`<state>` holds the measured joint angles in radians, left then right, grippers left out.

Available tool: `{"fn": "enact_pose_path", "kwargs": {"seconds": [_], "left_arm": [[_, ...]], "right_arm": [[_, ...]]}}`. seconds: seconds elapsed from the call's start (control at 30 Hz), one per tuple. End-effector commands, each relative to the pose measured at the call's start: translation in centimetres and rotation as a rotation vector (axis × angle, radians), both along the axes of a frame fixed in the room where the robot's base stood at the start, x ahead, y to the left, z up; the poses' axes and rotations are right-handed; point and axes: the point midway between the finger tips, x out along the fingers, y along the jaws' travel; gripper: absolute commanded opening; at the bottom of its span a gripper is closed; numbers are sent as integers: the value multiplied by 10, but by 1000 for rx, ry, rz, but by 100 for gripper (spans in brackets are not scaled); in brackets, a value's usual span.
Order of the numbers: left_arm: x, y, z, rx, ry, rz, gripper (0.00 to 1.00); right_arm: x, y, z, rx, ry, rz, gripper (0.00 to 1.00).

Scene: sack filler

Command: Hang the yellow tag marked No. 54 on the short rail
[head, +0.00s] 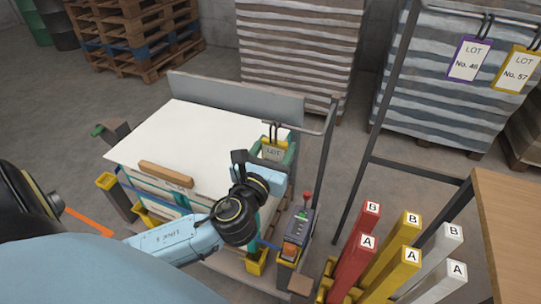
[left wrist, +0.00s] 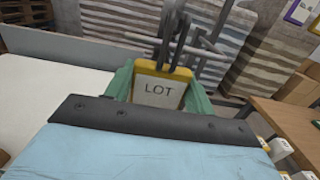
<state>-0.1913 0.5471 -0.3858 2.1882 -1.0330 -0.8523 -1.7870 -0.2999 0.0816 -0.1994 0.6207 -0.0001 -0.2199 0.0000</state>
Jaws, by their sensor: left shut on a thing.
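A yellow-edged tag (head: 273,152) reading LOT hangs below black hooks in the head view; its number is hidden. My left gripper (head: 276,160) is shut on this tag, with its green fingers at the tag's sides. The tag also shows in the left wrist view (left wrist: 160,90), upright between the fingers, hooks upward. A short grey rail (head: 313,131) runs from an upright post to just beside the hooks. In the left wrist view the rail (left wrist: 203,50) passes close to the hooks; I cannot tell whether they are over it. My right gripper is not in view.
Another rail at the upper right holds a purple tag No. 46 (head: 469,60) and a yellow tag No. 57 (head: 517,68). A white-topped station (head: 190,130) lies under my arm. Red, yellow and white lettered posts (head: 408,262) stand at the lower right beside a wooden table (head: 510,215).

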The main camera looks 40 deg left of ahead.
Motion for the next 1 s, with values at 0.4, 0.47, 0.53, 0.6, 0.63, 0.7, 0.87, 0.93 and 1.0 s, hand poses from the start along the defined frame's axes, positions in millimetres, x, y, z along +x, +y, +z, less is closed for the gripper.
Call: {"fn": "enact_pose_path", "kwargs": {"seconds": [0.4,0.47,0.53,0.6,0.63,0.7,0.87,0.93,1.0], "left_arm": [[34,8,0,1,-2,0,28],[38,9,-1,2,-1,0,28],[44,11,-1,1,-2,0,28],[48,12,-1,1,-1,0,28],[47,11,-6,1,1,0,28],[47,11,-12,1,2,0,28],[47,11,-20,1,1,0,28],[47,11,-22,1,1,0,28],[47,11,-23,0,0,0,28]], "right_arm": [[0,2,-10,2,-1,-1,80],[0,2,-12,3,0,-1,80],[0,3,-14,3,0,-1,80],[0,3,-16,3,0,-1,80],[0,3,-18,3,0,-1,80],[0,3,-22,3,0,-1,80],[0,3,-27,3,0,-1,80],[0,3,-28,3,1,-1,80],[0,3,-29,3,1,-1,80]]}}
